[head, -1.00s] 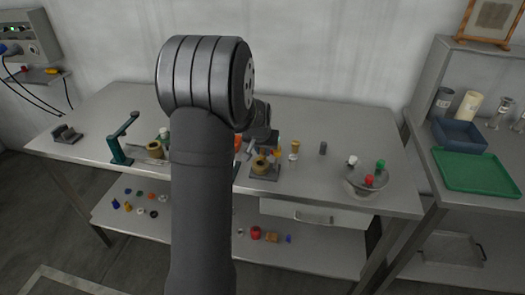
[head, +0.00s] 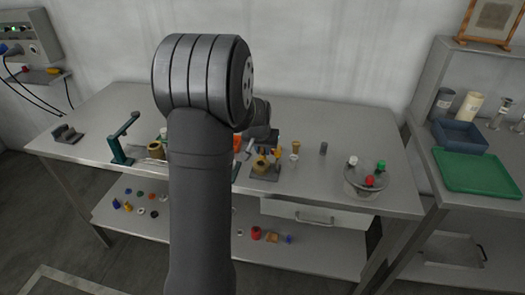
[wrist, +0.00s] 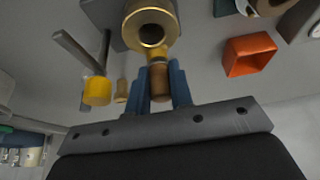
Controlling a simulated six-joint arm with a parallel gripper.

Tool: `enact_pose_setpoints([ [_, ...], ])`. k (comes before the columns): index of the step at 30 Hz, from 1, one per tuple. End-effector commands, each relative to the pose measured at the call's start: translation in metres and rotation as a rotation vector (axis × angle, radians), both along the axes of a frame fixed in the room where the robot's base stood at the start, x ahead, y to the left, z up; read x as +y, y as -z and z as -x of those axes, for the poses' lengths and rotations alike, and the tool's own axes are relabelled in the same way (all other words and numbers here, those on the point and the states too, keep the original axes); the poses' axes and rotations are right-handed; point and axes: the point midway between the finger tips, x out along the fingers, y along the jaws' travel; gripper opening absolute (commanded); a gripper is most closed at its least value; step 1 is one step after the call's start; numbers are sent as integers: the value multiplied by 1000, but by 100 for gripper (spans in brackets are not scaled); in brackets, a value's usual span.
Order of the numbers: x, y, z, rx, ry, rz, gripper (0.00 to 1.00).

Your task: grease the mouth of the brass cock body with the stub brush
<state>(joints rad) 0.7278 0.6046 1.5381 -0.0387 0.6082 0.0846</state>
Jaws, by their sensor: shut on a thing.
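The brass cock body (wrist: 152,27) is at the top middle of the wrist view, its round mouth facing the camera, beside a grey block. It shows in the head view (head: 260,164) on a dark block, partly covered. My gripper (wrist: 160,78), with blue fingers, is shut on the stub brush (wrist: 159,83). The brush has a brown wooden handle and a brass-coloured band. Its far end reaches the near rim of the mouth in the picture; I cannot tell whether it touches. In the head view my arm hides much of this area.
In the wrist view an orange square holder (wrist: 250,56) is to the right, and a yellow cylinder (wrist: 97,91) and a grey-headed tool (wrist: 78,50) are to the left.

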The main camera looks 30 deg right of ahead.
Motion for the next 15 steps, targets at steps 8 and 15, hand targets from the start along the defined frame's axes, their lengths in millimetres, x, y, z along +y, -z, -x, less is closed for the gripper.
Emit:
enact_pose_setpoints([
  [8,-1,-31,-1,-4,0,4,0],
  [15,0,-49,-1,-3,0,3,0],
])
